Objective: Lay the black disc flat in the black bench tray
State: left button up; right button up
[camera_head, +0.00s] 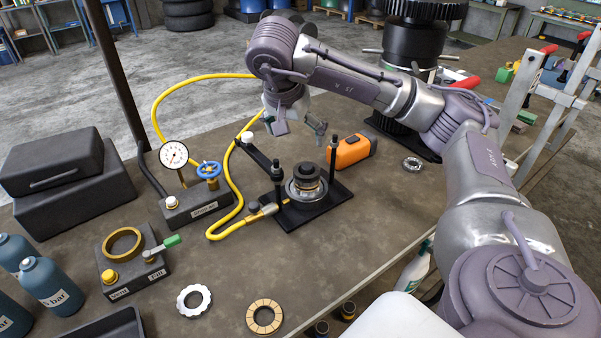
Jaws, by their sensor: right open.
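The black bench tray (127,311) is at the bottom left edge of the head view, mostly cut off, so I see only part of its inside. I cannot single out a loose black disc. A stack of dark and metal rings (307,183) sits on the black fixture plate (328,205) mid-bench, and the disc may be part of it. My right gripper (299,130) is open above and behind this fixture, with its fingers apart and nothing seen between them. My left gripper is not in view.
A notched silver ring (205,299) and a tan friction ring (252,314) lie on the front bench. A gauge (174,155), a yellow hose (229,185) and a control box (134,277) stand left of the fixture. An orange tool (348,150) lies behind it.

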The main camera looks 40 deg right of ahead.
jog(key=b, duration=0.2)
send_over(306, 168)
jog(key=a, duration=0.2)
jog(key=f, duration=0.5)
jog(key=s+f, duration=0.1)
jog(key=f, duration=0.1)
jog(key=shift+f, duration=0.35)
jog(key=shift+w+d+f, duration=0.1)
jog(key=shift+d+f, duration=0.1)
jog(key=shift+f, duration=0.35)
jog(key=p+x, duration=0.1)
jog(key=x, duration=0.3)
jog(key=shift+f+p, duration=0.15)
jog(key=shift+p, duration=0.25)
jog(key=c, duration=1.5)
